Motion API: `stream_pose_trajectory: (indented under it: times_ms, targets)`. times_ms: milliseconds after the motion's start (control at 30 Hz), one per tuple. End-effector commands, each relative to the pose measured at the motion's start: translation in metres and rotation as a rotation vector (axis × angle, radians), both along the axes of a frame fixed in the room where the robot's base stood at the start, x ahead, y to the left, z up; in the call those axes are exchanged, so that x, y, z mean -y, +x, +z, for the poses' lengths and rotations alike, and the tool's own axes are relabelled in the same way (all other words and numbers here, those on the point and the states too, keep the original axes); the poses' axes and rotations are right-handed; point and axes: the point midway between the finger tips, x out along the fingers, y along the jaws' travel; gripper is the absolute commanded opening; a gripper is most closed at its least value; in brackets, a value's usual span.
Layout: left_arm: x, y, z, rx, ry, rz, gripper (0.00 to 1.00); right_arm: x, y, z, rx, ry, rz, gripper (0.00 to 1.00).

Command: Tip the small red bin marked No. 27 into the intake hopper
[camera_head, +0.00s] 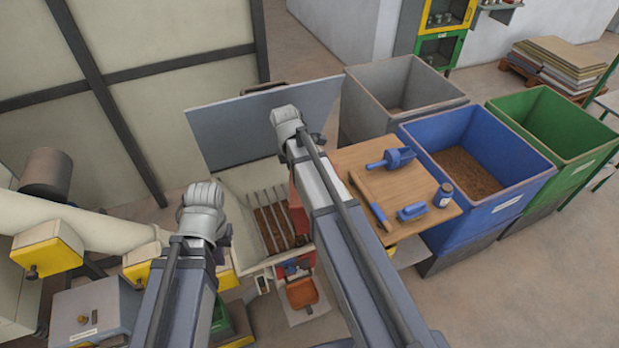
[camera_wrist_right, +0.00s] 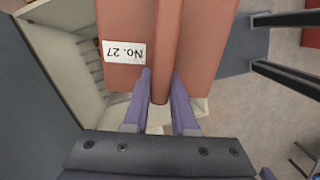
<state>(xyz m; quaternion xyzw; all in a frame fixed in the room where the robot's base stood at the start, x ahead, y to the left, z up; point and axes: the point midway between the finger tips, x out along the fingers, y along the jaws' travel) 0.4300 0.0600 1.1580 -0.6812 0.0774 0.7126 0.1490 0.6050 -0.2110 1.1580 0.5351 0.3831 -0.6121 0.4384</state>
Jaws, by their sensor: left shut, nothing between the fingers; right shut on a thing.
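The small red bin (camera_wrist_right: 125,75) fills the upper middle of the right wrist view, its "No. 27" label upside down there. My right gripper (camera_wrist_right: 158,88) is shut on the bin's narrow red middle part. In the head view only a red strip of the bin (camera_head: 296,208) shows beside my right arm, which hides the rest and the right gripper. The intake hopper (camera_head: 252,180) is a cream box with bars over brown material; the bin is at its right side. I cannot tell the bin's tilt or contents. My left gripper (camera_head: 222,250) is shut and empty, left of the hopper, partly hidden by its arm.
A grey panel (camera_head: 225,130) stands behind the hopper. A wooden table (camera_head: 350,157) with a blue scoop, a brush and a jar is right of it. Grey, blue and green large bins stand beyond. An orange-red tray (camera_head: 302,293) is in front, and yellow-ended pipework (camera_head: 110,230) is at left.

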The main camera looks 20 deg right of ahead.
Motion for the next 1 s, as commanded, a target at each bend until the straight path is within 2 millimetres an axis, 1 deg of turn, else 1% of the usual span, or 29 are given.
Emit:
stream_pose_trajectory:
  times_ms: [33, 167, 367, 733, 800, 1000]
  targets:
    - [0.0, 0.0, -0.001, 0.0, 0.0, 0.0, 0.0, -0.007, 0.004, -0.001, -0.009, -0.024, 0.005, 0.0]
    - [0.0, 0.0, -0.003, 0.0, 0.0, 0.0, 0.0, -0.019, 0.008, 0.001, -0.031, -0.092, 0.004, 0.0]
    - [0.0, 0.0, -0.016, 0.001, 0.0, 0.001, 0.0, -0.039, 0.015, -0.005, -0.065, -0.193, 0.004, 0.0]
    - [0.0, 0.0, -0.042, 0.002, -0.001, 0.004, 0.0, -0.073, 0.027, -0.013, -0.129, -0.383, 0.002, 0.0]
    - [0.0, 0.0, -0.052, 0.002, -0.001, 0.003, 0.0, -0.079, 0.029, -0.018, -0.142, -0.415, 0.003, 0.0]
    - [0.0, 0.001, -0.068, 0.002, 0.0, 0.001, 0.0, -0.092, 0.033, -0.024, -0.169, -0.497, 0.001, 0.0]
